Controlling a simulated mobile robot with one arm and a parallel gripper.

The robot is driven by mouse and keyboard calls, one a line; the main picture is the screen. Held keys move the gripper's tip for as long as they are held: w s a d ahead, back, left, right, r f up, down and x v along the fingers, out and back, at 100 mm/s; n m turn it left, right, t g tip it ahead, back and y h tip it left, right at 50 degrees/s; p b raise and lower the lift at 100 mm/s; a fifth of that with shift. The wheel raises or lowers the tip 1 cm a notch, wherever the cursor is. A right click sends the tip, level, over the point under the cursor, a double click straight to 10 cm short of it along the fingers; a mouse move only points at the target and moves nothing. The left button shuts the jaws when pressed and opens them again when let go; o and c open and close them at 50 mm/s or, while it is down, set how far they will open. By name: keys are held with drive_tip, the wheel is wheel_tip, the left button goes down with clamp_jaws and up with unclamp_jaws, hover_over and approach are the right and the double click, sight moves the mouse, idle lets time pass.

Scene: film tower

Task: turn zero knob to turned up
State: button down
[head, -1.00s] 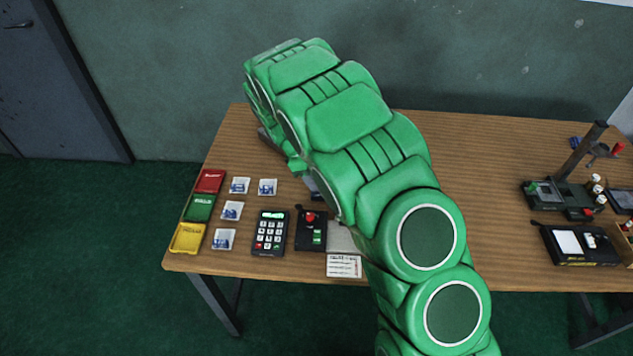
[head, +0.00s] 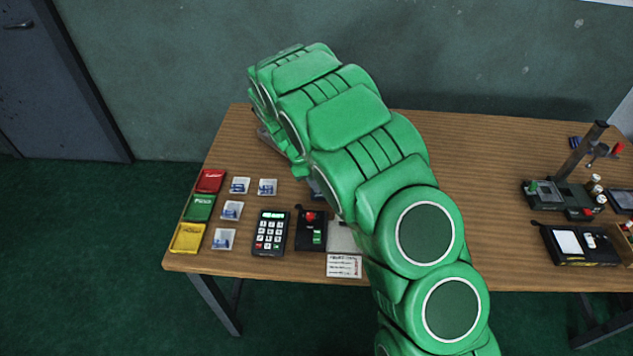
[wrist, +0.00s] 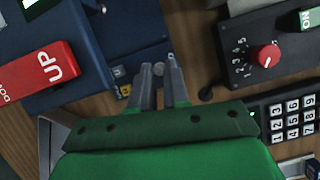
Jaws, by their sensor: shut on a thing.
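In the wrist view my gripper (wrist: 160,75) is shut on a small grey round knob (wrist: 160,69), which I take to be the zero knob. It sits at the edge of a dark blue device (wrist: 135,38), and its turn position cannot be read. A red piece marked UP and DOWN (wrist: 38,78) lies at the left on the blue device. In the head view my green arm hides the gripper and nearly all of the blue device.
Close to the right of my gripper is a black box (head: 311,244) with a red knob (wrist: 268,55) and a green ON switch. A keypad (head: 270,232), small white trays and red, green and yellow trays (head: 187,238) stand left. A black stand (head: 567,190) is far right.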

drive_tip(key=m, duration=0.2)
drive_tip(key=m+g, duration=0.1)
drive_tip(key=m, duration=0.1)
drive_tip(key=shift+w+g, duration=0.15)
drive_tip(key=shift+g, duration=0.15)
drive_tip(key=c, duration=1.1)
unclamp_jaws()
drive_tip(key=shift+d, duration=0.1)
